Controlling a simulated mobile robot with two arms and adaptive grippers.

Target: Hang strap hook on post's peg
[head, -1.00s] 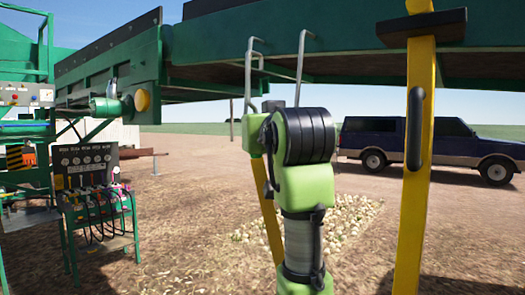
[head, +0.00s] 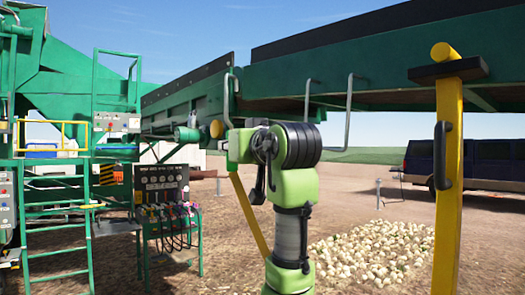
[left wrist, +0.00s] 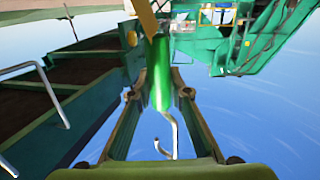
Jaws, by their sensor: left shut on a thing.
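My left gripper (left wrist: 159,92) is shut on the green grip of the strap hook (left wrist: 160,75), between its two fingers. The hook's bent metal end (left wrist: 171,135) sticks out past the fingers. In the head view the hook's metal rod (head: 228,98) rises above my left wrist, and its yellow strap (head: 251,215) slants down behind my arm. My arm hides the fingers there. The yellow post (head: 449,215) stands upright at the right, apart from the hook. Its yellow peg (head: 442,52) is at the top, above a black plate (head: 448,70). My right gripper is out of view.
The green conveyor (head: 390,75) runs behind the post, with metal rods (head: 349,105) on its side. A control stand (head: 163,190) and a green ladder frame (head: 58,230) are at the left. An onion pile (head: 375,252) lies on the ground. A dark blue vehicle (head: 490,163) is behind the post.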

